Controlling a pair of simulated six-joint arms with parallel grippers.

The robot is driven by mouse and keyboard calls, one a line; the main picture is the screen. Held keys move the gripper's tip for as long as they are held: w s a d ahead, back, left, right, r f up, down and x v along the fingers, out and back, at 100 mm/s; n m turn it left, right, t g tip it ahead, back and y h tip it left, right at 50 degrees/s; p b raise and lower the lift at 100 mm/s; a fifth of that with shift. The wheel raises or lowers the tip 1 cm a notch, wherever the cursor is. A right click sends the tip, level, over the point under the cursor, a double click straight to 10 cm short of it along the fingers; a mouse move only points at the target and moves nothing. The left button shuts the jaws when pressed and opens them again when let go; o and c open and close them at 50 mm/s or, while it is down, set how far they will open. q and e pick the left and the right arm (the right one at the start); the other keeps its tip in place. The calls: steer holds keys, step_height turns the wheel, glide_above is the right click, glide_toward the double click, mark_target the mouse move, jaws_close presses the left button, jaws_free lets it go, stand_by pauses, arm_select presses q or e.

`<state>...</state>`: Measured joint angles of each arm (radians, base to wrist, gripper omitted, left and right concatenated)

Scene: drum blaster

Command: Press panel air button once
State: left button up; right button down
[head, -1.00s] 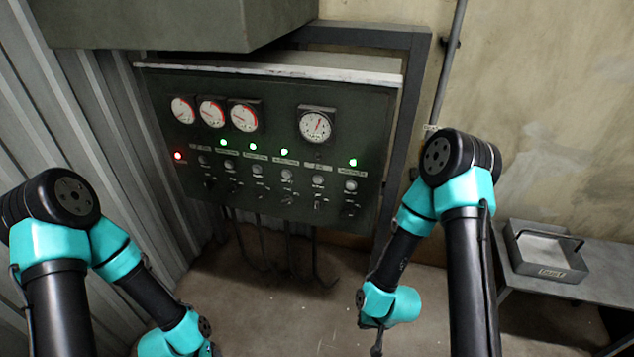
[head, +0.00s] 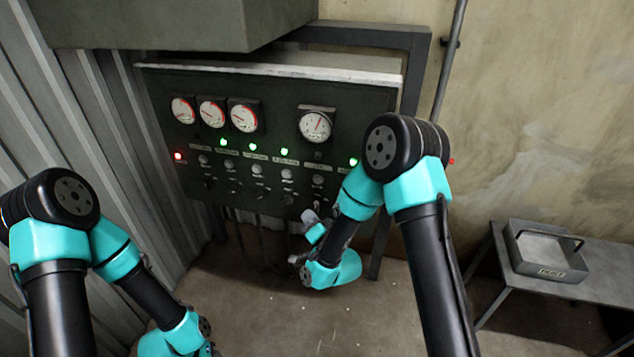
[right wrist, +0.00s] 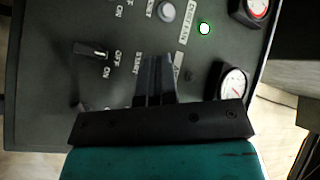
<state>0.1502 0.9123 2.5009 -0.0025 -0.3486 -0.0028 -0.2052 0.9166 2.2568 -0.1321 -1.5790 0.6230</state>
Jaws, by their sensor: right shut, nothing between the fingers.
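Which is the air button I cannot read. My right gripper (head: 314,232) is in front of the panel's lower right part. In the right wrist view its fingers (right wrist: 157,65) are shut and empty, pointing at the panel beside a START label. They hide whatever is right behind them; contact cannot be told. A RESET button (right wrist: 167,11) shows above. My left arm is at lower left; its fingers are out of view.
Switches sit below the buttons; one black OFF/ON switch (right wrist: 92,52) is left of my right fingers. Gauges (head: 316,122) and lit lamps (head: 284,151) sit above. A metal tray (head: 545,265) rests on a side table at right. A cabinet overhangs the panel.

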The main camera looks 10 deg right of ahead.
mark_target(317, 180)
steer(key=r, duration=0.1)
steer(key=a+r+t, duration=0.1)
steer(key=r, duration=0.1)
steer(key=shift+w+a+m+y, duration=0.2)
steer(key=shift+m+y, duration=0.1)
steer(key=shift+m, duration=0.1)
steer(key=shift+w+d+t, duration=0.1)
steer(key=shift+t, duration=0.2)
steer(key=w+d, duration=0.3)
steer(key=w, duration=0.4)
steer(key=shift+w+d, duration=0.35)
steer(key=shift+d, duration=0.05)
steer(key=shift+w+d, duration=0.1)
steer(key=shift+w, duration=0.05)
stand_by(1.5)
steer(key=shift+w+d, duration=0.1)
steer(key=shift+w, duration=0.15)
steer(key=shift+w+d, duration=0.15)
steer(key=shift+w, duration=0.25)
stand_by(0.9)
steer(key=shift+s, duration=0.15)
steer(key=shift+s+a, duration=0.35)
steer(key=shift+s, duration=0.3)
